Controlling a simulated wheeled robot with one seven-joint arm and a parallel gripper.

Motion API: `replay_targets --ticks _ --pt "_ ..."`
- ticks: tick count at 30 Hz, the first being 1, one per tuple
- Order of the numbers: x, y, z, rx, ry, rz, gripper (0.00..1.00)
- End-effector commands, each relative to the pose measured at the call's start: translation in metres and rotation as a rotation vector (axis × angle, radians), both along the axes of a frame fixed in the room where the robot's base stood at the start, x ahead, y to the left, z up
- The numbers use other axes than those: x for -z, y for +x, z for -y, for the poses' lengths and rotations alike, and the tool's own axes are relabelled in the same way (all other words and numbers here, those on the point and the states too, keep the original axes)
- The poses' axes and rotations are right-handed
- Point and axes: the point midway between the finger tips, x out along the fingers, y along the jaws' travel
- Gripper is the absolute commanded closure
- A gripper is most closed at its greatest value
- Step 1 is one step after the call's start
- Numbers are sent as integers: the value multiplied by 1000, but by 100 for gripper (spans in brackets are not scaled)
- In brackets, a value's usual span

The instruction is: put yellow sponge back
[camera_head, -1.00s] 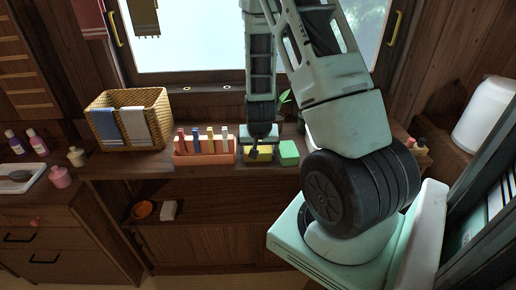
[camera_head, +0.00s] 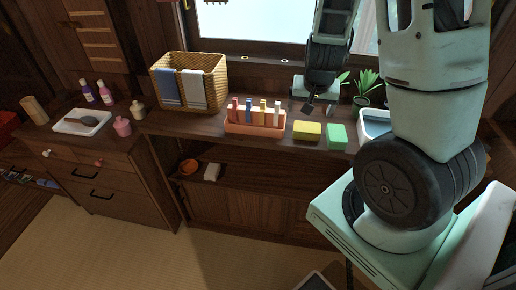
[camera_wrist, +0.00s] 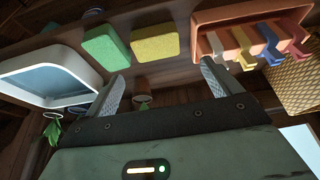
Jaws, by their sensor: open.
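The yellow sponge (camera_head: 307,130) lies flat on the wooden counter, between the orange rack and the green sponge (camera_head: 337,136). It also shows in the wrist view (camera_wrist: 155,43), with the green sponge (camera_wrist: 106,46) beside it. My gripper (camera_head: 319,108) is above the counter, behind the yellow sponge and apart from it. In the wrist view its two fingers (camera_wrist: 160,85) are spread wide with nothing between them, and the yellow sponge lies beyond the gap.
An orange rack (camera_head: 254,130) with several coloured pegs or clips stands left of the sponge. A woven basket (camera_head: 188,81) with towels is farther left. A white-rimmed basin (camera_head: 366,131) and a potted plant (camera_head: 369,84) are to the right. A shelf below holds small items.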

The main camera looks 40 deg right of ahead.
Motion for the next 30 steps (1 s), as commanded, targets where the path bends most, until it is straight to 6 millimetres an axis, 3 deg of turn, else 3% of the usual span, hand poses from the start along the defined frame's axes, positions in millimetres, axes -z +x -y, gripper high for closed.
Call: replay_targets --ticks 2,4,8,9,12,15,18,21,30 --pt "-5 11 -28 -81 31 0 10" --pt "-12 21 -71 -207 78 -10 10" --pt "-35 18 -183 -553 168 -66 10" --pt "-44 8 -218 -674 186 -94 10" --pt "-65 -32 -290 -970 196 -178 10" --pt "-82 -80 -336 -1225 162 -267 10" --pt "-93 -119 -356 -1404 109 -339 10" --pt "-98 -139 -363 -1491 73 -378 10" --pt "-99 -143 -364 -1508 64 -389 10"
